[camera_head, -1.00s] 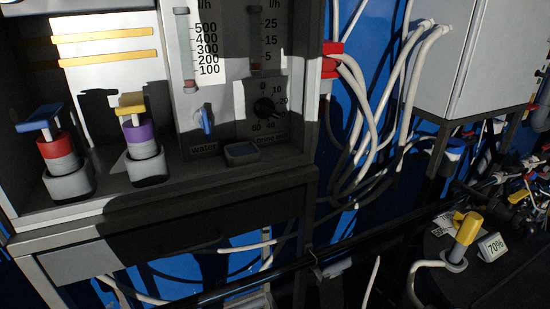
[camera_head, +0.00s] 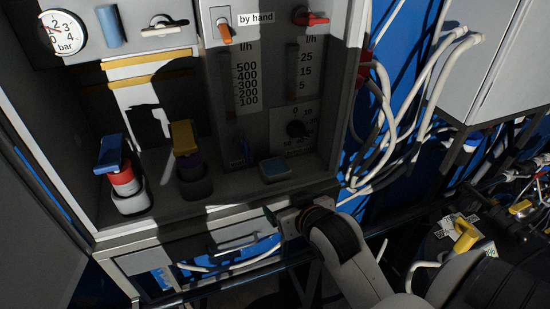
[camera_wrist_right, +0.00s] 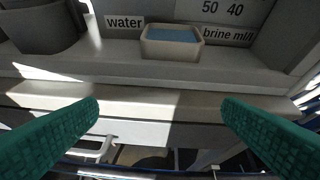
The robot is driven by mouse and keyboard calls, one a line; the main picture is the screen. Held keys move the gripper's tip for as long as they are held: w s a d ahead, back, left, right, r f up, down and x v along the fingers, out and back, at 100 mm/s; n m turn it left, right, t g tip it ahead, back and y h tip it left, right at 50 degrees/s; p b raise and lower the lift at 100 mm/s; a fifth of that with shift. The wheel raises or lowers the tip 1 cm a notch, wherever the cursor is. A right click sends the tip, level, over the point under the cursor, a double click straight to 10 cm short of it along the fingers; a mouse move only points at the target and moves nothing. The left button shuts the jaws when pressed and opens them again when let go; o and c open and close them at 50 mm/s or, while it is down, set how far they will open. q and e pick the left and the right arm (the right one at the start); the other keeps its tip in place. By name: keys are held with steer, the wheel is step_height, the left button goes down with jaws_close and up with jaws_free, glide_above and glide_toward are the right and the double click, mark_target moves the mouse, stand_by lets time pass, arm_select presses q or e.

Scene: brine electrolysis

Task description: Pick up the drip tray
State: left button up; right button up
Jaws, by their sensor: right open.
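The drip tray looks to be the small grey dish with a blue inside (camera_head: 275,169). It stands on the cabinet's bottom ledge, below the dial. In the right wrist view it (camera_wrist_right: 172,51) sits between the "water" and "brine" labels, ahead of my fingers. My right gripper (camera_head: 272,214) is just in front of and below the ledge edge. Its green fingers (camera_wrist_right: 160,108) are wide apart with nothing between them, and the tray is apart from them. My left gripper is not in view.
A blue-topped red bottle (camera_head: 122,180) and a yellow-topped bottle (camera_head: 187,160) stand in holders left of the tray. The ledge's front edge (camera_head: 200,220) lies before my right gripper. White hoses (camera_head: 385,120) hang to the right of the cabinet.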

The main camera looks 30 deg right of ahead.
steer(key=t, duration=0.2)
glide_toward(271, 163)
steer(key=shift+w+d+f+m+h+p, duration=0.15)
steer(key=shift+w+f+m+h+p, duration=0.1)
steer(key=shift+w+p, duration=0.25)
steer(key=shift+w+d+f+m+h+p, duration=0.15)
steer(key=shift+w+f+m+p, duration=0.15)
steer(key=shift+w, duration=0.35)
steer(key=shift+w+d+f, duration=0.1)
steer(key=shift+w+f, duration=0.1)
steer(key=shift+w, duration=0.3)
steer(key=shift+w+p, duration=0.3)
steer(key=shift+p, duration=0.1)
steer(key=p+x, duration=0.1)
steer(key=x, duration=0.2)
steer(key=shift+w+f+p, duration=0.2)
steer(key=shift+w+p, duration=0.05)
steer(key=shift+p, duration=0.15)
steer(key=shift+w+f, duration=0.35)
steer(key=shift+w, duration=0.1)
steer(key=c, duration=1.1)
steer(key=shift+r, duration=0.2)
steer(key=shift+c, duration=0.2)
